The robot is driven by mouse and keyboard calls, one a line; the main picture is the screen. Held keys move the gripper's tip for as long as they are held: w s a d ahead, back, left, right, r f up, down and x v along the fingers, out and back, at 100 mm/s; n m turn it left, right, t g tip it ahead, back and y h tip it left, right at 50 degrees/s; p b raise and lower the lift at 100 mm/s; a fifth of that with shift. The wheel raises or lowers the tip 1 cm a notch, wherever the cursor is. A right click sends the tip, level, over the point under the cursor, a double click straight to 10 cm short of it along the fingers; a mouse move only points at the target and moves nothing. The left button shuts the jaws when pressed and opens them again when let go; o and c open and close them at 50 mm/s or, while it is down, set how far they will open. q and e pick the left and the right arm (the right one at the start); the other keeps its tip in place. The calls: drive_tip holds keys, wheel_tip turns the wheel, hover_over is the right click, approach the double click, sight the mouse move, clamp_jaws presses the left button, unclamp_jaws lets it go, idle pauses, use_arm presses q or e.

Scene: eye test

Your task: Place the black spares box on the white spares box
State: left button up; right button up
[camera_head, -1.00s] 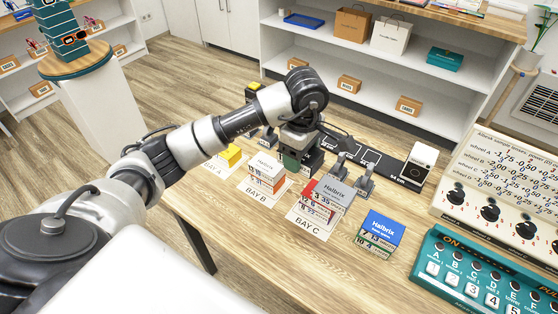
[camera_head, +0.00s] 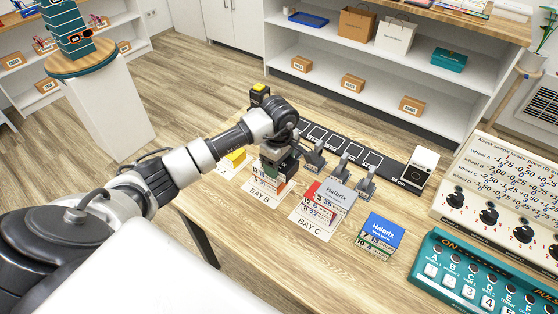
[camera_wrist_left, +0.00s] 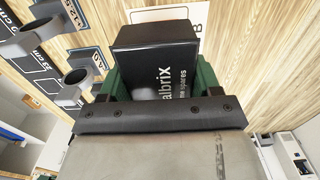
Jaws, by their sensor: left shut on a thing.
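My left gripper (camera_head: 277,161) is shut on the black spares box (camera_wrist_left: 158,62), which shows between its green jaws in the left wrist view. In the head view it hangs over the stack in BAY B, and the box is mostly hidden by the gripper. The white spares box (camera_head: 257,171), on top of the BAY B stack (camera_head: 268,186), is largely covered by the gripper. I cannot tell whether the two boxes touch. My right gripper is not in view.
A grey-topped stack (camera_head: 335,194) stands in BAY C. A blue-topped stack (camera_head: 382,230) stands right of it. Grey holders (camera_head: 340,172) stand in front of a black marked strip (camera_head: 372,160). A yellow box (camera_head: 236,158) is in BAY A. Panels with switches (camera_head: 485,285) fill the right.

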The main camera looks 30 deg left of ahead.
use_arm(q)
drive_tip(key=shift+f, duration=0.15)
drive_tip(key=o, duration=1)
drive_tip(key=shift+c, duration=0.2)
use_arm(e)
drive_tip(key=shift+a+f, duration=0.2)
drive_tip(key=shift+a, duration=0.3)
use_arm(q)
drive_tip(key=shift+r, duration=0.3)
wheel_tip(320, 180, up, 12)
drive_tip(key=b, duration=0.2)
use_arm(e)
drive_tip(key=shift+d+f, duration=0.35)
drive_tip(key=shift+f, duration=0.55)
use_arm(q)
drive_tip(key=shift+f, duration=0.15)
